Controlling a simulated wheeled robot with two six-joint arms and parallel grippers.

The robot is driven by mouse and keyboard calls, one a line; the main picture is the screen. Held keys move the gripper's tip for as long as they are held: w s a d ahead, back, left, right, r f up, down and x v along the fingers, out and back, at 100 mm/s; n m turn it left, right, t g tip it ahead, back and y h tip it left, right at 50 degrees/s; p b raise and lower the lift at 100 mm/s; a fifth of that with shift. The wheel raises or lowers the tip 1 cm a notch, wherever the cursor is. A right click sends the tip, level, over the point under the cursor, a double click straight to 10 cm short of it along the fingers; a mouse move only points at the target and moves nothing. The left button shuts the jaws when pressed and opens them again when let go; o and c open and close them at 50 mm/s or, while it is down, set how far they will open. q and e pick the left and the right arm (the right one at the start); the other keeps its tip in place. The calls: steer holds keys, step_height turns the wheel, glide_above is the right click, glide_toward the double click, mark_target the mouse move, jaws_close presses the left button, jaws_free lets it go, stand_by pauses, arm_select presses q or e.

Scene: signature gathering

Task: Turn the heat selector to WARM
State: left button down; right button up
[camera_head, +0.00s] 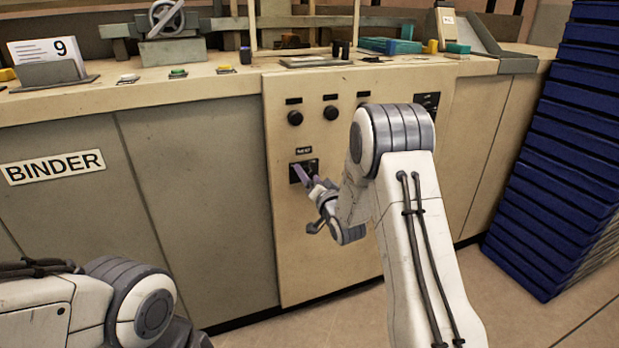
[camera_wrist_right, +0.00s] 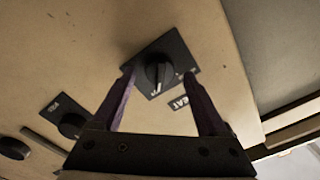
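The heat selector is a dark round knob on a black square plate (camera_wrist_right: 180,52) on the cream panel; the plate also shows in the head view (camera_head: 297,174), partly behind my gripper. A label partly reading "EAT" (camera_wrist_right: 181,102) lies beside it. The knob (camera_wrist_right: 160,72) has a pale ridge; small lettering on the plate is too blurred to tell its setting surely. My right gripper (camera_head: 309,176) is open, its purple fingers on either side of the knob in the right wrist view (camera_wrist_right: 159,73). Contact with the knob cannot be told. My left gripper is out of view; only its arm shows.
Black knobs (camera_head: 294,118) (camera_head: 330,113) sit higher on the cream panel (camera_head: 345,265). A countertop (camera_head: 215,84) with buttons and fixtures runs above. The grey BINDER cabinet (camera_head: 60,130) is at left. Stacked blue crates (camera_head: 560,150) stand at right.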

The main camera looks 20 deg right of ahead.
jaws_close()
steer(key=shift+n, duration=0.4)
steer(key=shift+a+n+b, duration=0.2)
steer(key=shift+n+b, duration=4)
steer(key=shift+n, duration=3.3)
steer(key=shift+o, duration=0.3)
jaws_free()
